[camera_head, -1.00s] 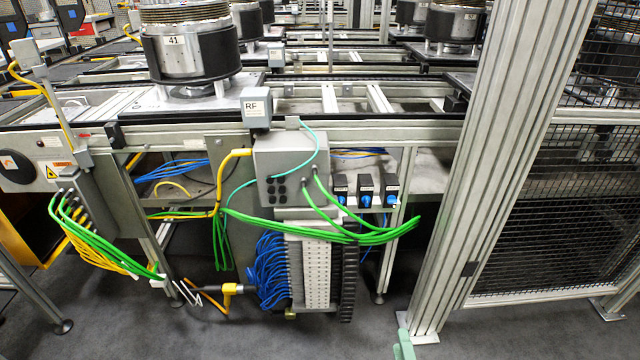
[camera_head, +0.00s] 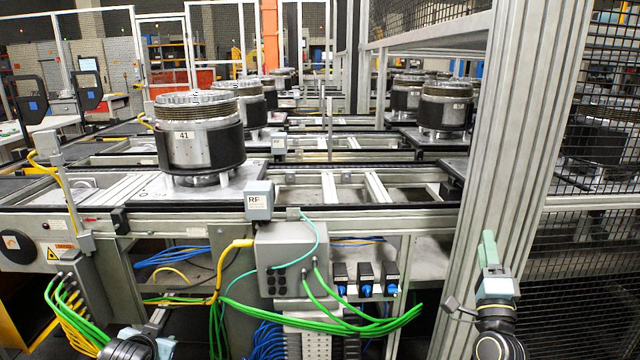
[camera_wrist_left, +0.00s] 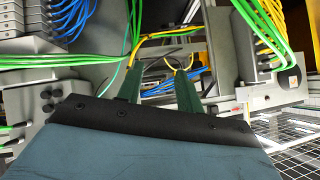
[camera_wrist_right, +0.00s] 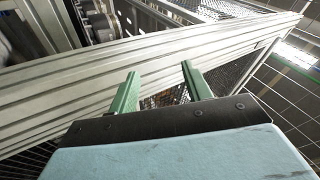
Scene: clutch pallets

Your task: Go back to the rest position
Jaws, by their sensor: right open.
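My right gripper (camera_head: 488,248) is raised in front of the thick grey aluminium post at the right of the head view, green fingers pointing up. In the right wrist view (camera_wrist_right: 160,72) its two green fingers stand apart with nothing between them. My left arm shows only in part at the lower left edge of the head view. In the left wrist view my left gripper (camera_wrist_left: 157,78) has its two dark green fingers apart, empty, with cables and the frame beyond them.
The aluminium post (camera_head: 510,130) and a mesh fence (camera_head: 600,110) stand at the right. A conveyor carries a clutch pallet marked 41 (camera_head: 200,150). Below it hang a grey connector box (camera_head: 285,255) and green cables (camera_head: 350,325).

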